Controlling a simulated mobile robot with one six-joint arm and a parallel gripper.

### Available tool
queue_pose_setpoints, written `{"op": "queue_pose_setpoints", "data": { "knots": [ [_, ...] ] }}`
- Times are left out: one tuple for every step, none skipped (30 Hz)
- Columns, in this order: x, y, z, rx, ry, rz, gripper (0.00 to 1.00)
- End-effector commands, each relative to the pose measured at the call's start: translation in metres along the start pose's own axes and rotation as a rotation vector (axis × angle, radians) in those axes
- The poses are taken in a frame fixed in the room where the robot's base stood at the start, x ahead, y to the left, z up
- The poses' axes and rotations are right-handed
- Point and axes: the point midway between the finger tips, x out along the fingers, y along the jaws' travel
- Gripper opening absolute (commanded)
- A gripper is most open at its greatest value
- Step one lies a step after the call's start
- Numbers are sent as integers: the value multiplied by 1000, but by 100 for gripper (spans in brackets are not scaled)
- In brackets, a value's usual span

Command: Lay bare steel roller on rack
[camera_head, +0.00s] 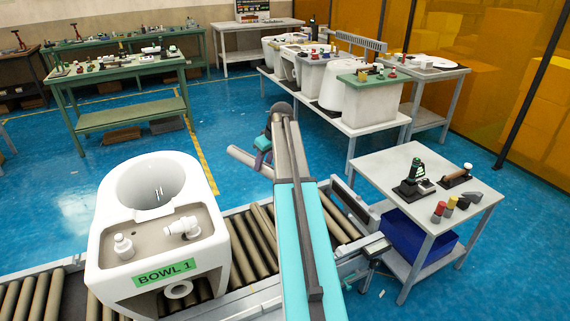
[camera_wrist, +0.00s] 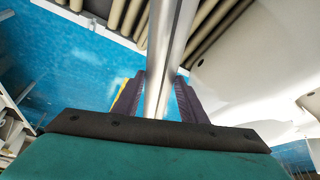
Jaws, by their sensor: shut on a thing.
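The bare steel roller (camera_wrist: 166,60) is a shiny metal tube running lengthwise between the two purple fingers of my gripper (camera_wrist: 161,95) in the wrist view. The fingers are shut on it. In the head view the roller (camera_head: 241,156) hangs in the air beyond the conveyor, right of the white toilet bowl. My gripper (camera_head: 263,143) is at its middle to right part, and my arm hides some of this area. I cannot pick out the rack with certainty in either view.
The conveyor (camera_head: 262,232) with its brown rollers crosses the front. On it stands the toilet labelled BOWL 1 (camera_head: 110,232). A side table (camera_head: 431,169) with tools stands right, a blue bin (camera_head: 420,228) below. Green workbenches (camera_head: 118,72) stand behind; blue floor between is open.

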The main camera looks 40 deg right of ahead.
Motion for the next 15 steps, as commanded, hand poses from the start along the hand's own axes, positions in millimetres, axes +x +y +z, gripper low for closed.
{"op": "queue_pose_setpoints", "data": {
  "knots": [
    [-7,-14,-12,-16,4,-5,0],
    [-8,-21,-17,-24,4,-8,0],
    [-10,-30,-23,-33,4,-12,0],
    [-12,-38,-28,-40,4,-15,0],
    [-13,-45,-33,-48,5,-17,0],
    [-16,-54,-38,-57,5,-21,0],
    [-17,-62,-43,-65,5,-24,0],
    [-19,-69,-47,-72,4,-27,0],
    [-21,-78,-52,-81,4,-31,0],
    [-22,-86,-56,-88,4,-34,0],
    [-24,-94,-60,-94,4,-37,0],
    [-27,-103,-65,-102,3,-41,0],
    [-28,-111,-69,-109,3,-44,0],
    [-30,-118,-72,-115,3,-46,0],
    [-33,-128,-77,-124,3,-50,0]
  ]
}}
